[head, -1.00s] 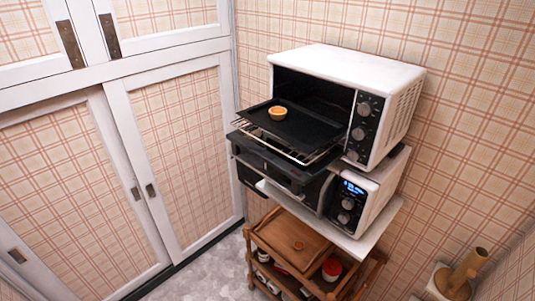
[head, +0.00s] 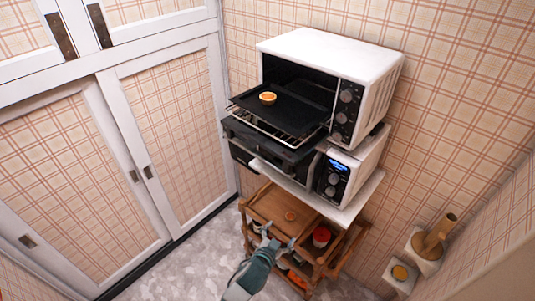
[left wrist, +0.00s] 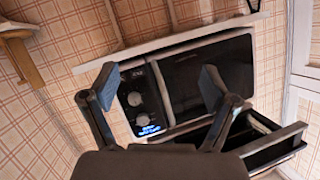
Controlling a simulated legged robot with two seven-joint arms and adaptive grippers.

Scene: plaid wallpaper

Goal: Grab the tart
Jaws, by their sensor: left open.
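The tart (head: 267,98) is small, round and golden with a pale orange top. It sits on a black baking tray (head: 305,111), near the tray's left end. The tray lies on a rack sticking out of the open upper oven (head: 335,58). My left gripper (head: 277,235) is low in front of the wooden cart, well below the tart and touching nothing. In the left wrist view its two fingers (left wrist: 160,88) are spread apart with nothing between them. The tart does not show in that view. My right gripper is not in view.
A lower oven (head: 338,178) with a lit display stands under the upper one, with a black door or drawer (head: 270,150) sticking out. Below is a wooden cart (head: 275,208) holding several items. White cabinet doors (head: 165,140) stand left. The floor at front left is clear.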

